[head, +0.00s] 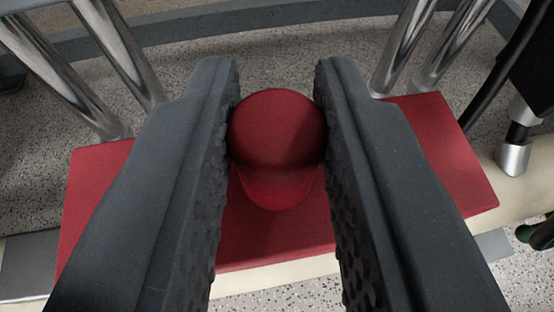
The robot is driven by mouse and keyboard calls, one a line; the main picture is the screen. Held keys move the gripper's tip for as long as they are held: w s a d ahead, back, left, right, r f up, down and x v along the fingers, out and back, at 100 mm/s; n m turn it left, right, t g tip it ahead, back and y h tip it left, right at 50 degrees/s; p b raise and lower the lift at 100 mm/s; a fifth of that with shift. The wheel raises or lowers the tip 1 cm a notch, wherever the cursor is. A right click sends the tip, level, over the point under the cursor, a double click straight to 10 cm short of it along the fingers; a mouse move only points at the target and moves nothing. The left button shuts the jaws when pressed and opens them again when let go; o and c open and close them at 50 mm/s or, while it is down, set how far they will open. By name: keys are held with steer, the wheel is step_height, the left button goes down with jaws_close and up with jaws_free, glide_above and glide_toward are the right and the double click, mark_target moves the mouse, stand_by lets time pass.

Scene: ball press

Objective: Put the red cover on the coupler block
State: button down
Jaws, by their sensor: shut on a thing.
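My gripper (277,80) has its two dark, textured jaws shut on the round red knob (277,135) of the red cover. The cover's flat red plate (105,185) lies below the jaws and shows to the left, to the right and between them. The plate looks slightly turned in the picture. The jaws hide much of it. I cannot pick out the coupler block for sure; the plate covers whatever is directly under it, and I cannot tell whether the plate touches anything below.
Shiny metal rods stand behind the plate at left (115,50) and right (405,45). A cream beam (300,268) runs under the plate's near edge. A black part with a metal end (515,157) is at the right. Speckled floor shows behind.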

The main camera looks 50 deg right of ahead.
steer(key=shift+f, duration=0.15)
steer(key=c, duration=1.3)
jaws_free()
steer(key=shift+s+a, duration=0.1)
steer(key=shift+a, duration=0.05)
steer(key=p+v, duration=0.3)
steer(key=v, duration=0.8)
steer(key=shift+s+a+r, duration=0.2)
steer(key=shift+a+r, duration=0.05)
steer(key=shift+a, duration=0.05)
